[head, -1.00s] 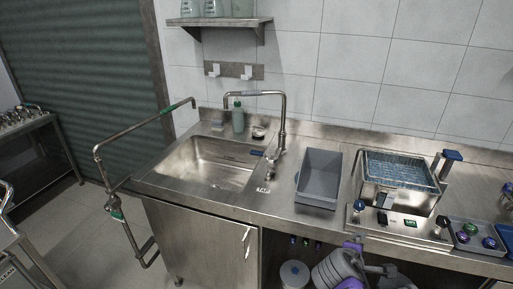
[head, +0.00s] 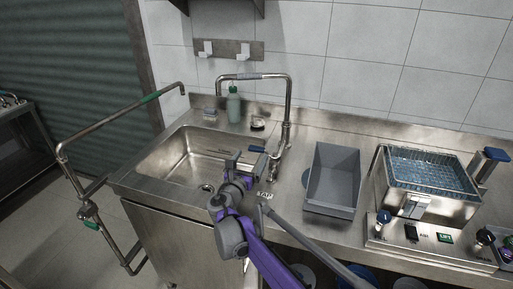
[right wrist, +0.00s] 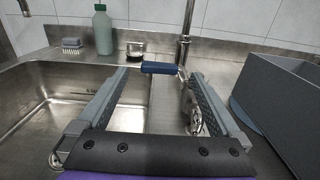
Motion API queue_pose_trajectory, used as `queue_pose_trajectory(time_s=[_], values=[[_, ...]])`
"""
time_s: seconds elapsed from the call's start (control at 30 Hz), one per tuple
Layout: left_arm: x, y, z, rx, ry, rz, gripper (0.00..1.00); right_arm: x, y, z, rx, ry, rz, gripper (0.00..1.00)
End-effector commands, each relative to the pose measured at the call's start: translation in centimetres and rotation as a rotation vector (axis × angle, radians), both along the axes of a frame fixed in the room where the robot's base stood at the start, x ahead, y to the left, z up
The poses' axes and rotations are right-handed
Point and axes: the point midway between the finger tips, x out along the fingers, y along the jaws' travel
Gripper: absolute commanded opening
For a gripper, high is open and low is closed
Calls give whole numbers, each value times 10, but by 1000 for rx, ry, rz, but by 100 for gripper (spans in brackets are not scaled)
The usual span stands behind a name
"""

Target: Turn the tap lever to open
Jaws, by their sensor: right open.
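The tap (head: 286,118) is a steel pipe with an arched spout over the sink (head: 178,160). Its blue lever (head: 257,149) sticks out to the left at the tap's base. My right gripper (head: 247,161) is open over the sink's right edge, close in front of the lever. In the right wrist view, the blue lever (right wrist: 162,68) lies crosswise at the far end of the gap between the open fingers (right wrist: 159,78). The metal tap base (right wrist: 191,105) shows by the right finger. I cannot tell whether a finger touches the lever. My left gripper is out of view.
A green bottle (head: 234,105) and a small dish (head: 258,123) stand behind the sink. A grey bin (head: 332,181) is right of the tap, then a basket bath (head: 425,180) with a control panel. A jointed pipe (head: 119,120) stands left of the sink.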

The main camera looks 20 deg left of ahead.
Motion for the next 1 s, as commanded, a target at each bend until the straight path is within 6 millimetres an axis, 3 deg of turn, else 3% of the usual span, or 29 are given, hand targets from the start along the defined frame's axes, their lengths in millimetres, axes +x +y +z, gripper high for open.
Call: queue_pose_trajectory(time_s=[0.1,0.3,0.73,1.0], values=[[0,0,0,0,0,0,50,25,-2,0,1,1,-3,100],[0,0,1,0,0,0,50,54,-3,0,1,0,-2,100],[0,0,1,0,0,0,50,64,-3,0,2,1,-1,100],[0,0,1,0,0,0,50,64,-2,0,3,1,1,53]])
